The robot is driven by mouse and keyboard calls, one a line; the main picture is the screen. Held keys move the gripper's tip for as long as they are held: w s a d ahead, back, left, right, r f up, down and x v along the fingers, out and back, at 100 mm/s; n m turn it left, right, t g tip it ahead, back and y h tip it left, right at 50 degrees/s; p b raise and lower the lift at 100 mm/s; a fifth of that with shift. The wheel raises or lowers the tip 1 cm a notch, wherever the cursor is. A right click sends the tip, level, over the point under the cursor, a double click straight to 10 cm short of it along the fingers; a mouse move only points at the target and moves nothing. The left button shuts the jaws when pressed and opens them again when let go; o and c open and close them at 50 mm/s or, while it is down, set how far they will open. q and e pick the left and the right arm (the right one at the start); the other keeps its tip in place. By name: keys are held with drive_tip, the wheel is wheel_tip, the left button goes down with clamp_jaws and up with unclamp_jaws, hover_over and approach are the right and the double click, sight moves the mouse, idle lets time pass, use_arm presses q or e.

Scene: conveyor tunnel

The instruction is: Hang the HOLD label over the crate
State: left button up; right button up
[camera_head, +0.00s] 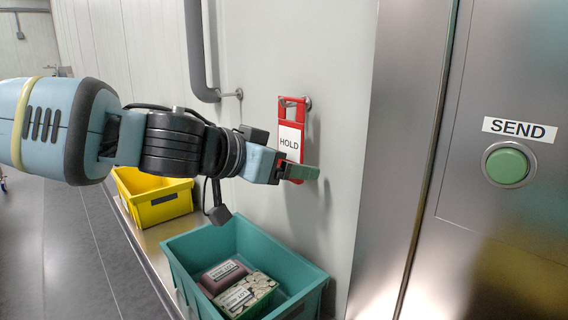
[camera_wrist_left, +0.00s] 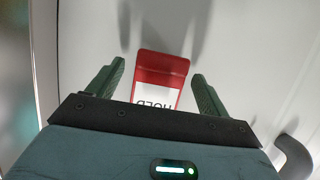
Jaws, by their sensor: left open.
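The HOLD label (camera_head: 291,138) is a red tag with a white panel. It hangs on the wall by its top opening, at a small peg (camera_head: 306,103). It also shows in the left wrist view (camera_wrist_left: 160,80), between the two fingers. My left gripper (camera_head: 300,172) is at the label's lower part, its fingers open on either side with gaps to the label. The teal crate (camera_head: 305,285) stands below and holds a few packages. My right gripper is not in view.
A yellow crate (camera_head: 158,208) stands behind the teal crate on the ledge. A grey pipe (camera_head: 197,60) runs down the wall at upper left. A green SEND button (camera_head: 507,166) sits on the steel panel at right.

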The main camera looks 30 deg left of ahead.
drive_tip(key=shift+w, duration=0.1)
use_arm(q)
drive_tip(key=p+v, duration=0.2)
drive_tip(key=v, duration=0.6)
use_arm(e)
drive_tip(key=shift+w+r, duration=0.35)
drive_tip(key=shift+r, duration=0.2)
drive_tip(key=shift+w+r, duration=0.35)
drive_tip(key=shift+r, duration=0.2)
use_arm(q)
drive_tip(key=shift+w, duration=0.1)
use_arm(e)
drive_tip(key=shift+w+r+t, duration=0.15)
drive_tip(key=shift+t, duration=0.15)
use_arm(q)
drive_tip(key=shift+f, duration=0.1)
